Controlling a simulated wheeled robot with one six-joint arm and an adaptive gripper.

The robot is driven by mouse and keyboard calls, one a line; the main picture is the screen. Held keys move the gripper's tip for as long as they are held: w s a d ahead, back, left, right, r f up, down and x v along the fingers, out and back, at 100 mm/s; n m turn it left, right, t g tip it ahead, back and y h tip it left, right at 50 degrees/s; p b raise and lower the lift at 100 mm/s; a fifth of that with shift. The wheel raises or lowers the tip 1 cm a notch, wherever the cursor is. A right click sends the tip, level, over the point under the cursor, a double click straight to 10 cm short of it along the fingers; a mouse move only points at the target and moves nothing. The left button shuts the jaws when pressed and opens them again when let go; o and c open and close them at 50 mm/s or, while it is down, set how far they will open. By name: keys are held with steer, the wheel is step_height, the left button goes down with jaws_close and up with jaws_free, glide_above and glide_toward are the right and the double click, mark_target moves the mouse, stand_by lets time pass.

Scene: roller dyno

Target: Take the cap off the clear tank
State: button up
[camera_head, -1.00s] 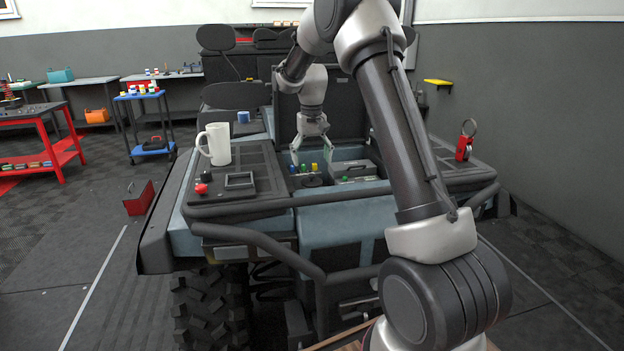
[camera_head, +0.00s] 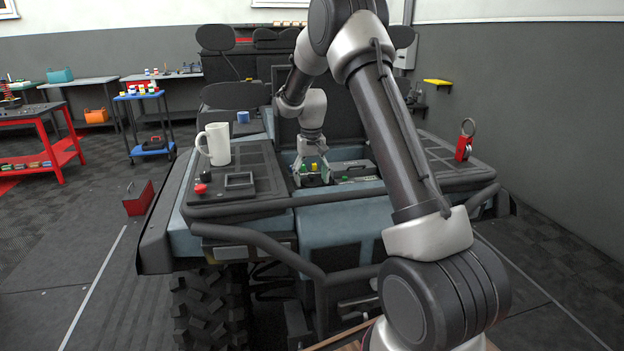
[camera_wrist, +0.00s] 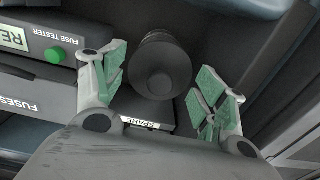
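A dark round cap-like part (camera_wrist: 160,70) with a raised centre sits between the fingers of my gripper (camera_wrist: 162,84) in the wrist view. My gripper is open, with one green-padded finger on each side and a visible gap to the part. In the head view my gripper (camera_head: 312,176) reaches down into the vehicle's open bay. I cannot make out clear tank walls in either view, so I cannot tell whether this part is the tank's cap.
A fuse tester (camera_wrist: 38,38) with a green button, a fuses box (camera_wrist: 35,92) and a plate marked "SPARE" (camera_wrist: 146,124) crowd the bay. A white mug (camera_head: 218,146) and a red button (camera_head: 200,189) are on the left deck.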

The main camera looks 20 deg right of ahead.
steer(key=c, duration=0.5)
steer(key=shift+r, duration=2.5)
